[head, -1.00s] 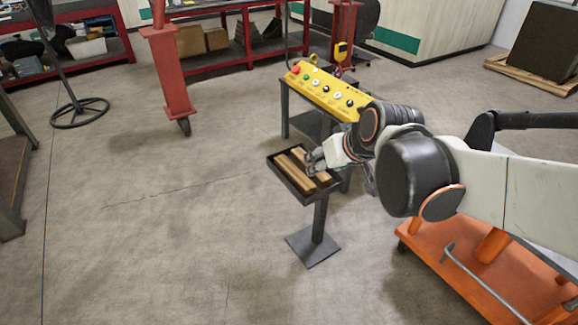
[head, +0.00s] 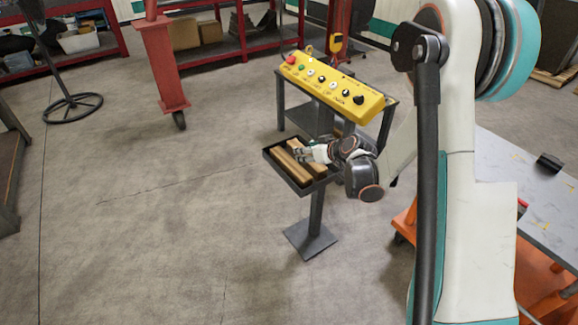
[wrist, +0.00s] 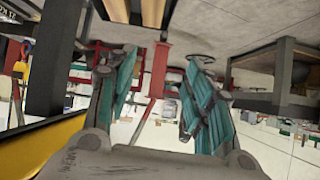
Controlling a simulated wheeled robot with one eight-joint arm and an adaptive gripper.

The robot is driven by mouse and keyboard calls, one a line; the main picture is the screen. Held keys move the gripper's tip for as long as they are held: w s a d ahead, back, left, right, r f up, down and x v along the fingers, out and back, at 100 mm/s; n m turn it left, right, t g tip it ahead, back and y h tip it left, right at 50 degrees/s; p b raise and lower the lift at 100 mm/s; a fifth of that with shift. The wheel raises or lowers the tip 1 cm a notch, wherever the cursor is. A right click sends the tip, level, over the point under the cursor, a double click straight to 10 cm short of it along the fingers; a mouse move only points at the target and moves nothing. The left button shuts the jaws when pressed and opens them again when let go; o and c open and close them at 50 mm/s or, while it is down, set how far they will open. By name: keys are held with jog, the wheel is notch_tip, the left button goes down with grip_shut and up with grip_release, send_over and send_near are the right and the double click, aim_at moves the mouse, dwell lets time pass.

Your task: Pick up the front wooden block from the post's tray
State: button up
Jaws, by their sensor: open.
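The post's dark tray (head: 274,164) stands on a grey post in the head view. Long wooden blocks lie in it side by side. The front wooden block (head: 290,170) lies along the tray's left side and shows most of its length. Another wooden block (head: 314,168) lies to its right, partly hidden by my gripper. My gripper (head: 303,154) is over the tray's back part, close to the blocks; I cannot tell whether it touches them. In the wrist view my gripper (wrist: 160,75) is open, its fingers wide apart. A wooden block (wrist: 153,12) shows at that view's top edge.
A yellow control panel (head: 335,88) on a dark stand is just behind the tray. A red post (head: 163,65) stands at the back left. A grey-topped orange cart (head: 545,205) is at the right. The floor left of the tray is clear.

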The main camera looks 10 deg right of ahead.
notch_tip(320, 180, down, 10)
jog(key=w+d+t, duration=0.1)
jog(key=w+d, duration=0.1)
jog(key=p, duration=0.2)
send_near(291, 163)
jog(key=x, duration=0.3)
jog(key=shift+w+f, duration=0.15)
jog(key=shift+f, duration=0.15)
jog(key=shift+b+x, duration=1.2)
jog(key=shift+x, duration=1.7)
jog(key=shift+r, duration=0.1)
jog(key=c, duration=0.9)
